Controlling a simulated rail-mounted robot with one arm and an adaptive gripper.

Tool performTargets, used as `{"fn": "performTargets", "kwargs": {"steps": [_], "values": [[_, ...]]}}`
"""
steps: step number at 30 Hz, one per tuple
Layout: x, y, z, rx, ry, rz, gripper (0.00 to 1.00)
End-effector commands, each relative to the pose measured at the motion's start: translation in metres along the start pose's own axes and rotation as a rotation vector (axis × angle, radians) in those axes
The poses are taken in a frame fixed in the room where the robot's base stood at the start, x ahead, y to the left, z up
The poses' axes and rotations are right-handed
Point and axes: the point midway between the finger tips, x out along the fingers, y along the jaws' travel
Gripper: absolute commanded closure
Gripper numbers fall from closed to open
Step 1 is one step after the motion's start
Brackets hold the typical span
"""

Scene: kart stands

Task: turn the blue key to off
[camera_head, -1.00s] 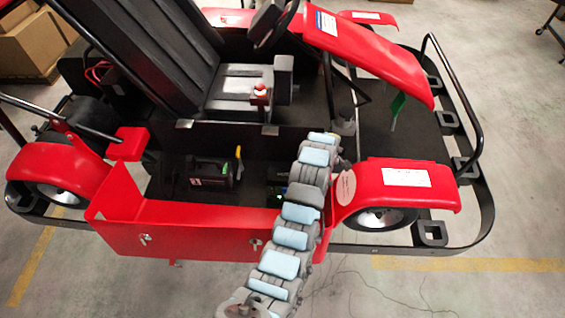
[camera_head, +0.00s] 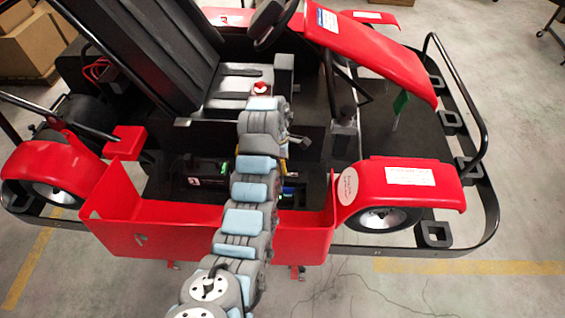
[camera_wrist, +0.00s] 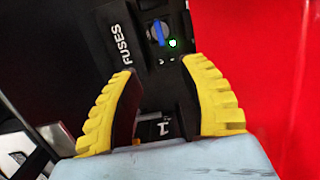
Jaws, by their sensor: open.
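The blue key (camera_wrist: 158,32) sits in a round switch on a black panel at the top of the wrist view. It stands roughly upright in the picture, and a small green light (camera_wrist: 173,43) glows beside it. My gripper (camera_wrist: 158,68) is open, its two yellow fingers spread just short of the key and apart from it. Nothing is between the fingertips except the panel behind. In the head view my arm reaches over the kart's red side panel (camera_head: 115,222); I cannot make out the key or the fingertips there.
The panel carries the word FUSES (camera_wrist: 120,38) left of the key. A red surface (camera_wrist: 255,60) fills the wrist view's right side. In the head view, the black seat (camera_head: 240,90) and the red front fender (camera_head: 400,182) are near my arm.

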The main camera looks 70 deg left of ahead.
Motion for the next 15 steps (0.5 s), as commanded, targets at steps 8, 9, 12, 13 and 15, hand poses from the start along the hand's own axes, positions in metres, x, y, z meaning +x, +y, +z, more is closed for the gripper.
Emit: {"fn": "performTargets", "kwargs": {"steps": [8,9,12,13,15], "values": [[0.035,0.0,0.0,0.002,0.0,0.001,0.58],[0.04,0.0,0.0,0.002,0.0,0.001,0.58],[0.05,0.0,0.0,0.002,0.001,0.001,0.58],[0.054,0.0,0.0,0.002,0.0,0.001,0.58],[0.066,0.0,0.0,0.002,0.0,0.0,0.58]]}}
